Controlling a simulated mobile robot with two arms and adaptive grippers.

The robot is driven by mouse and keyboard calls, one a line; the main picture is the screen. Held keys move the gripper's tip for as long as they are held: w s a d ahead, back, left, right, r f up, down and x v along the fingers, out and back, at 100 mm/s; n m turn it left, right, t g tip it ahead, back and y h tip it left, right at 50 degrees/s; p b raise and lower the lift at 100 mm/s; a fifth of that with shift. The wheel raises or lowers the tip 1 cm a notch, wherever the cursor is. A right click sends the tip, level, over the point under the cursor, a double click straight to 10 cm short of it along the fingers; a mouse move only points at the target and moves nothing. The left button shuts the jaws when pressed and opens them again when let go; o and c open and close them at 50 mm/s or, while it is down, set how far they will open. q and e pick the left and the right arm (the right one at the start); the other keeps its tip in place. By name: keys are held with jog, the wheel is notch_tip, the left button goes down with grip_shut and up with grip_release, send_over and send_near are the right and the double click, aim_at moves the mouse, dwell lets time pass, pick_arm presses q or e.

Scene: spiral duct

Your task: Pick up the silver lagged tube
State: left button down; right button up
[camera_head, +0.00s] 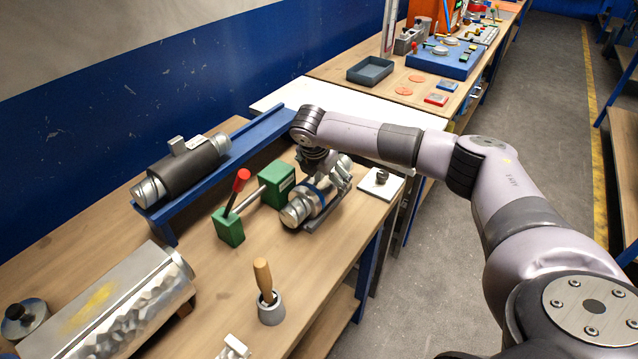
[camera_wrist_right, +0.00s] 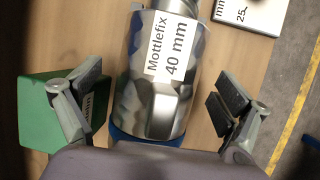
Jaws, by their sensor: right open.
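The silver lagged tube (camera_head: 300,209) lies on the wooden bench in a low dark cradle, with a blue band around it. In the right wrist view its faceted silver lagging (camera_wrist_right: 180,75) carries a label reading "Mottlefix 40 mm". My right gripper (camera_head: 325,168) is directly above the tube, pointing down. In the wrist view its open fingers (camera_wrist_right: 152,100) stand on either side of the tube, with gaps showing, so it is not gripped. The far part of the tube is partly hidden by the gripper in the head view. My left gripper is not in view.
A green clamp block with a red-handled lever (camera_head: 232,205) stands close left of the tube. A black-lagged tube (camera_head: 183,168) rests on a blue rack (camera_head: 215,170). A white plate (camera_head: 381,186) lies to the right. A wooden-handled tool in a grey cup (camera_head: 270,307) stands nearer.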

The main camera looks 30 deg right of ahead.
jog(key=shift+f, duration=0.1)
jog(key=shift+c, duration=0.2)
jog(key=c, duration=1.5)
